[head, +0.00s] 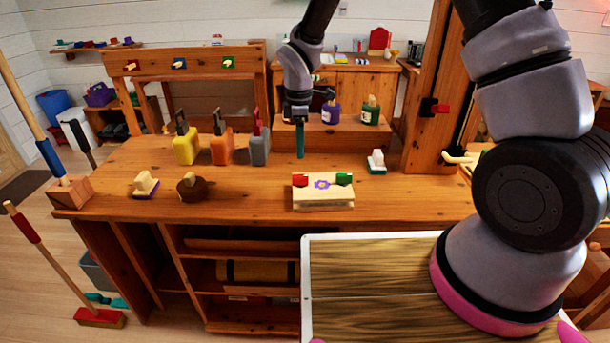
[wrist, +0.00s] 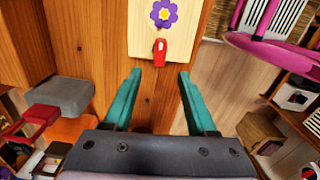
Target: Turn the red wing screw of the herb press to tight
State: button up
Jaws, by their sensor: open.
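The herb press (head: 323,202) is a pale wooden block with a purple flower, lying on the workbench near its front edge. Its red wing screw (head: 300,180) is at the left end and its green wing screw (head: 343,179) at the right end. My gripper (head: 300,156) is open and empty, its teal fingers pointing down above the bench, behind the press. In the wrist view, the red wing screw (wrist: 159,53) lies just beyond the open fingertips (wrist: 159,72), roughly centred between them and not touched. The green screw is outside the wrist view.
A brown round object (head: 193,187) and a small brush (head: 145,185) lie at the front left. Purple (head: 330,114) and green (head: 370,112) jars stand on a raised shelf behind. The bench around the press is clear.

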aim_at(300, 175)
notch_tip(300, 175, down, 11)
jog(key=shift+r, duration=0.2)
dwell(0.3)
grip_shut()
